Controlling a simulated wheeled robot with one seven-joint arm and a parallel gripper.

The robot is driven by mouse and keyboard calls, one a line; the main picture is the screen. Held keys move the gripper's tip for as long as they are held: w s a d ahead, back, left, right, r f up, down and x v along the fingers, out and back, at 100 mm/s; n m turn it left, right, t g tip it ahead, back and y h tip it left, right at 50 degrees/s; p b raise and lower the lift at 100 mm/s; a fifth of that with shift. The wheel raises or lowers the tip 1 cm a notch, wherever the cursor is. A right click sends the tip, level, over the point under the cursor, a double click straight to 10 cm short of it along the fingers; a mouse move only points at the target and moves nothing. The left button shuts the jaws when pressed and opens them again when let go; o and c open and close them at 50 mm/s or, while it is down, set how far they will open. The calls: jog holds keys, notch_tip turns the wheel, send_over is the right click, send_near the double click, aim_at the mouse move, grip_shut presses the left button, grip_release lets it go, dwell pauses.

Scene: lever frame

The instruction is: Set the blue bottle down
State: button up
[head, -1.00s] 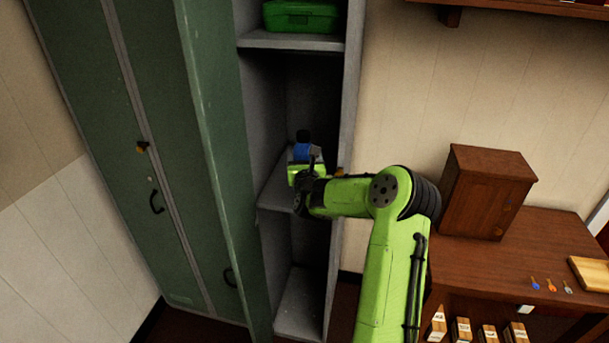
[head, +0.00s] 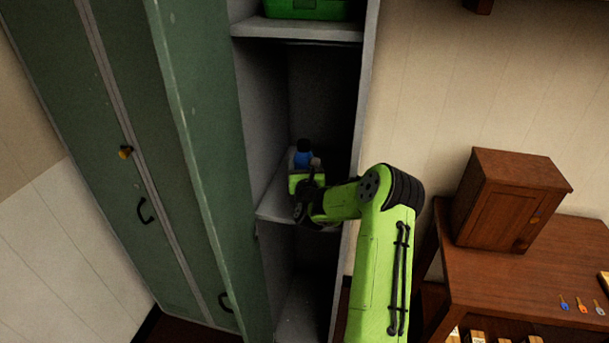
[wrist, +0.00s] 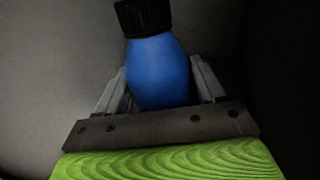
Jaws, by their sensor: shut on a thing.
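The blue bottle (head: 304,158) with a black cap is inside the open locker, at the middle shelf (head: 272,207). It looks upright in the head view. My gripper (head: 306,170) reaches into the locker and is shut on the bottle. In the wrist view the blue bottle (wrist: 158,70) sits between the two grey fingers of my gripper (wrist: 160,88), its cap at the top of the picture. The bottle's base is hidden behind my gripper, so I cannot tell whether it touches the shelf.
A green box (head: 305,9) sits on the shelf above. The open green locker door (head: 205,150) stands left of my arm. The locker's right wall (head: 361,110) is close on the right. A wooden cabinet (head: 508,200) stands on the brown table (head: 470,285) at the right.

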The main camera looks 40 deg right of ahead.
jog(key=shift+f, duration=0.95)
jog(key=shift+s+r, duration=0.1)
jog(key=o, duration=1.4)
jog(key=b+v, duration=0.2)
jog(key=v, duration=1)
